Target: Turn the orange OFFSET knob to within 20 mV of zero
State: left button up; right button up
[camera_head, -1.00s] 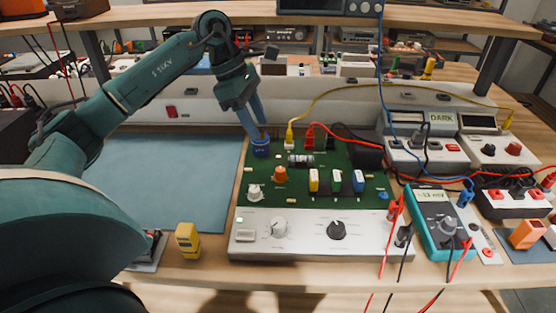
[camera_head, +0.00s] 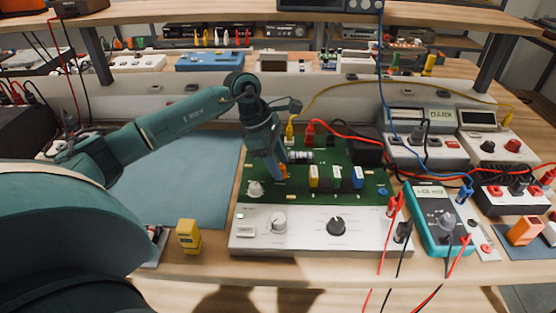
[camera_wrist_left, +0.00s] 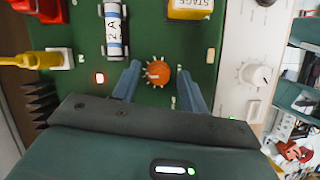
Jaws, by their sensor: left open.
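The orange OFFSET knob (camera_wrist_left: 158,73) stands on the green circuit board (camera_head: 300,197). In the head view the orange knob (camera_head: 284,172) is partly hidden by my left gripper. My left gripper (camera_head: 281,176) reaches down over the board at the knob. In the left wrist view the two fingers of my left gripper (camera_wrist_left: 160,80) are apart, one on each side of the knob, with small gaps. A teal multimeter (camera_head: 439,219) lies to the right of the board; its display is too small to read. My right gripper is not in view.
A fuse-like cylinder (camera_wrist_left: 114,32), a yellow block (camera_wrist_left: 189,8) and a yellow plug (camera_wrist_left: 38,60) stand close around the knob. A silver panel (camera_head: 308,234) with dials fronts the board. Red and black leads (camera_head: 381,248) hang at the right. The blue mat (camera_head: 180,180) is clear.

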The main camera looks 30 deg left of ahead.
pick_arm(q)
jog(key=shift+c, duration=0.2)
grip_shut()
jog(key=shift+n, duration=0.3)
jog(key=shift+s+n+t+y+b, duration=0.1)
jog(key=shift+n+t+y+b, duration=0.25)
jog(key=shift+n, duration=0.85)
jog(key=shift+s+n+t+y+b, duration=0.1)
jog(key=shift+n+t+y+b, duration=0.25)
jog(key=shift+n, duration=0.85)
jog(key=shift+o, duration=0.2)
grip_release()
jog(key=shift+r, duration=0.1)
